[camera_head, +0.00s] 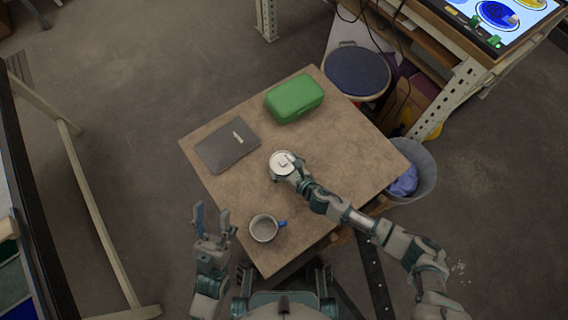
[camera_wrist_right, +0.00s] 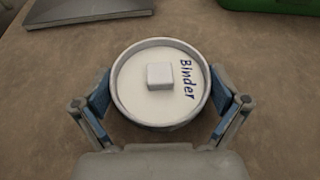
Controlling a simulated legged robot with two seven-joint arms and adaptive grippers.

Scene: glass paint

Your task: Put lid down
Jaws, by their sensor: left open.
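A round white lid (camera_wrist_right: 135,90) with a square knob and the word "Binder" fills the middle of the right wrist view. In the head view the lid (camera_head: 281,157) is over the middle of the table. My right gripper (camera_wrist_right: 160,88) has its blue-padded fingers at opposite sides of the round rim, and they look shut on it. I cannot tell whether the lid rests on a pot below. My left gripper (camera_head: 212,221) is open and empty, off the table's left front edge.
The brown table (camera_head: 340,130) also holds a green case (camera_head: 294,98) at the back and a dark flat laptop-like object (camera_head: 227,146) at the left. The table's right half is bare. A stool (camera_head: 357,72) and a grey bin (camera_head: 417,170) stand beyond its edges.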

